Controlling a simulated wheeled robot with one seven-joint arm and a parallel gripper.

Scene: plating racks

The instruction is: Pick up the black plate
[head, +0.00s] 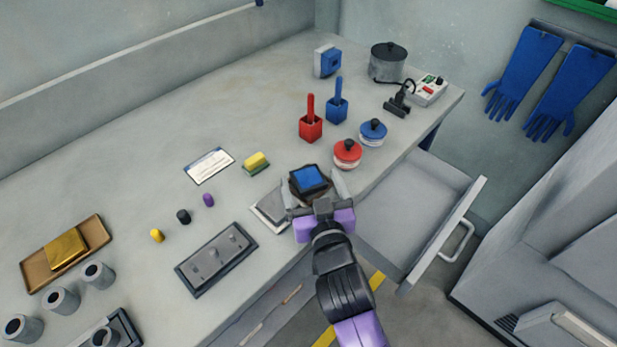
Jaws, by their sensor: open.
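My gripper (314,189) is open over the front edge of the bench, with its pale fingers spread to either side of a dark square piece with a blue top (310,178). I cannot tell for sure which thing is the black plate; the black-edged piece between my fingers is one candidate. A dark grey rectangular plate with several pegs (217,258) lies on the bench to the left.
A pale grey square slab (269,209) lies left of my gripper. Red (347,154) and blue (373,132) lidded dishes stand behind it. An open drawer (409,211) juts out at the right. A tan tray (38,280) holds a gold block. The back-left bench is clear.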

